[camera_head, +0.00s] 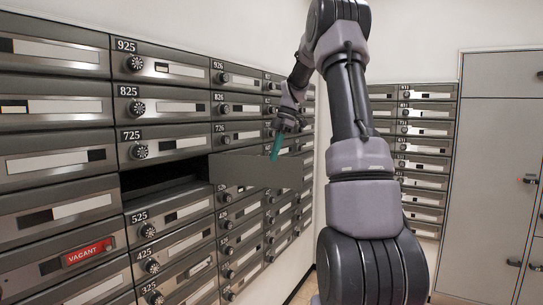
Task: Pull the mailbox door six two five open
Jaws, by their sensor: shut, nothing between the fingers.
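Between the boxes labelled 725 and 525 is a dark open compartment (160,180), where box 625 fits in the number order. Its grey door (240,171) is swung out to the right, with its plain inner face showing. The number on that door is not visible. My gripper (275,151) has teal fingers, shut and empty. They point down and overlap the upper edge of the open door, on its inner-face side in the picture. I cannot tell whether they touch it.
Closed mailboxes surround the opening, including door 725 (163,147) above and door 525 (170,221) below. A red VACANT label (90,252) is at lower left. More mailboxes (420,150) and grey cabinets (498,170) stand at the right.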

